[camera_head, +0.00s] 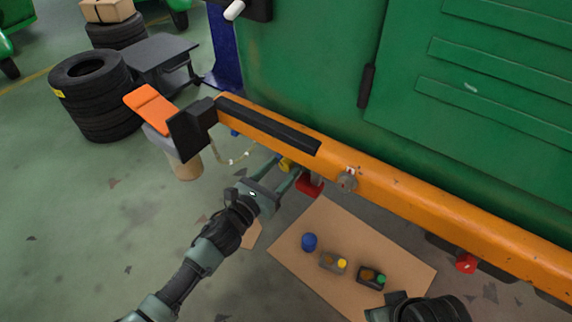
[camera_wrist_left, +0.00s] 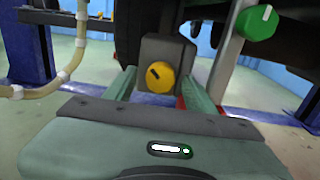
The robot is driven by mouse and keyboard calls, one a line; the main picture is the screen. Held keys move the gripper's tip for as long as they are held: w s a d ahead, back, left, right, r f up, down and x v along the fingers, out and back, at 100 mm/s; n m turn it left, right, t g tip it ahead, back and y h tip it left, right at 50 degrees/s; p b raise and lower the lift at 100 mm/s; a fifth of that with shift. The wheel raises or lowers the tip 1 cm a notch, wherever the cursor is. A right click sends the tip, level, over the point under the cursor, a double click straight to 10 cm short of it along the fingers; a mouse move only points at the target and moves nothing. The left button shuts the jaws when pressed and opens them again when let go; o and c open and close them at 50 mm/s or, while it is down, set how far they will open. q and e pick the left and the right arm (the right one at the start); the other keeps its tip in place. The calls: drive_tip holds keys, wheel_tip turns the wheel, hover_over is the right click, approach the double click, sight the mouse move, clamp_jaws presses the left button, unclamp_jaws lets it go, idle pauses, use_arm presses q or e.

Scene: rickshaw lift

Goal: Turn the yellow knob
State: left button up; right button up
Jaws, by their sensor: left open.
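The yellow knob (camera_wrist_left: 160,77) is round with a dark slot and sits on a grey box (camera_wrist_left: 168,50) under the orange beam. In the left wrist view, the left gripper's fingers (camera_wrist_left: 160,88) stand on either side of the knob, with a gap visible on each side. I cannot tell how far the tips reach along it. My right gripper's fingers are not visible; only part of my right arm shows at the bottom right.
A green knob (camera_wrist_left: 257,22) on a light post is at the upper right. A beige hose (camera_wrist_left: 45,88) hangs at the left. The orange beam (camera_head: 420,200) runs above the work area. Cardboard (camera_head: 300,268) with small items lies on the floor. Tyres (camera_head: 95,95) stand at the left.

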use_arm(q)
drive_tip(key=shift+x, duration=1.1)
clamp_jaws()
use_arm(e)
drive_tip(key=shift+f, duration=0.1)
